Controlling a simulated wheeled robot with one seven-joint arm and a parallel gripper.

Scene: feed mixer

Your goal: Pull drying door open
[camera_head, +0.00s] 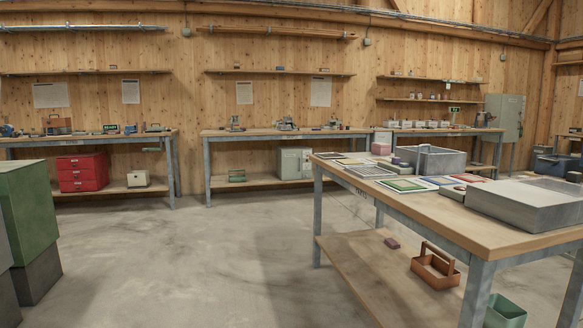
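A grey-green metal cabinet (507,117) stands against the back wall at the right. Its front door looks shut, with a small label near the top and a small dark handle at its right side. The label is too small to read, so I cannot confirm that this is the drying door. A smaller pale cabinet (295,163) sits on the lower shelf of the middle back bench, and its front also looks shut. My gripper is not in view.
A large wooden worktable (480,232) with trays and colored sheets fills the right foreground. Back benches (285,133) line the wall. A red drawer unit (83,172) stands under the left bench. The concrete floor (190,255) between is clear.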

